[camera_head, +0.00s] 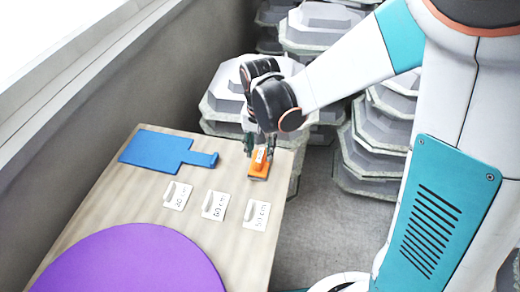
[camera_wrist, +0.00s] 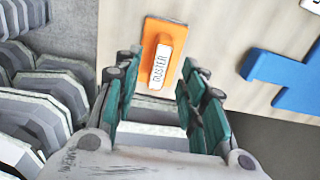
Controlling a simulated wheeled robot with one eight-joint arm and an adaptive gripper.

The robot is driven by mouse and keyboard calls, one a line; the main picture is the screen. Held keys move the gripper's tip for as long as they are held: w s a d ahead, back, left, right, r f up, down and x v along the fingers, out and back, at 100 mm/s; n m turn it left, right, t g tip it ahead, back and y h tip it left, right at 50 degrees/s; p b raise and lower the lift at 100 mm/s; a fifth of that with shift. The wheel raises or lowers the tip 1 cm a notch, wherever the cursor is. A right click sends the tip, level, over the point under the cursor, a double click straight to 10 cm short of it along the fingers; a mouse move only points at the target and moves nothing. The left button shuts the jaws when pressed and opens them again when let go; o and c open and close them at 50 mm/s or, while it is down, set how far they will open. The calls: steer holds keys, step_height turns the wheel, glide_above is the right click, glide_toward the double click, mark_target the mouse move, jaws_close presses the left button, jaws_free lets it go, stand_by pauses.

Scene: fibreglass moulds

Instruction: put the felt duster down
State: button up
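The felt duster (camera_head: 259,170) is an orange pad with a white block on top. It lies flat on the pale wooden table (camera_head: 228,180) near its back right corner. In the wrist view the white block of the duster (camera_wrist: 161,66) reads "DUSTER". My gripper (camera_head: 260,152) is above the duster, pointing down. In the wrist view the fingers of my gripper (camera_wrist: 160,72) are spread on either side of the white block, with gaps visible between block and fingers. I cannot tell how far the fingertips are above the pad.
A blue paddle-shaped piece (camera_head: 155,151) lies on the table to the left. Several white labelled cards, one of them a card (camera_head: 215,206), lie in front of the duster. A purple disc (camera_head: 135,262) is nearest. Stacked grey moulds (camera_head: 375,150) stand on the floor beyond the table.

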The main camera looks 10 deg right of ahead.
mark_target(260, 156)
step_height(260, 156, up, 8)
steer(key=p, duration=0.4)
steer(key=shift+f, duration=0.2)
